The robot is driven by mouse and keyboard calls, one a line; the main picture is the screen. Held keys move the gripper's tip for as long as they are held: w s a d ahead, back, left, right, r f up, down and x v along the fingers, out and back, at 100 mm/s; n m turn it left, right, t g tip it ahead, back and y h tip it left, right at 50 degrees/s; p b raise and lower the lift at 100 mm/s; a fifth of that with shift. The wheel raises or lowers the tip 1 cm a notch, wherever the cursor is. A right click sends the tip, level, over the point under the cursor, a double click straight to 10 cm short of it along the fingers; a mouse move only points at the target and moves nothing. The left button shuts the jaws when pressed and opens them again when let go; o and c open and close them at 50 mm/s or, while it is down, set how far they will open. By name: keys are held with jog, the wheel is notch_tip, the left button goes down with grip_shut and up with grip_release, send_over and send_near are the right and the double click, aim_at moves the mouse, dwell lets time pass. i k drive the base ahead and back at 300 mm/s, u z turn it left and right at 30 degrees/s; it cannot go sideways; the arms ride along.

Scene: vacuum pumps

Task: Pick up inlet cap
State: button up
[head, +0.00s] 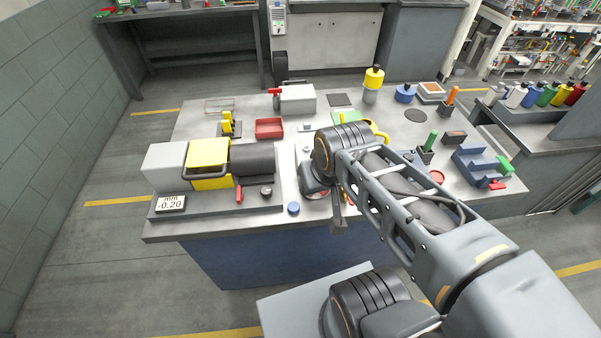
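I cannot tell for certain which thing is the inlet cap. A small round blue cap (293,208) lies near the table's front edge, right of the pump's base plate. A larger blue round piece with a dark knob (404,93) stands at the back right. The pump (205,164) has a grey block, a yellow part and a dark cylinder, with a display reading -0.20 in front. My gripper (338,212) is low over the front of the table, right of the small blue cap and apart from it. My wrist hides most of it, so its opening does not show.
My arm covers the table's middle right. A red tray (269,128), a yellow bracket (230,123) and a grey box with a red handle (297,99) stand behind the pump. A blue cradle (476,163) is at the right. The front-left table edge (190,232) is narrow but clear.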

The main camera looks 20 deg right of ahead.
aim_at(293, 208)
jog(key=u, duration=2.15)
jog(key=k, duration=0.7)
jog(key=z, duration=0.95)
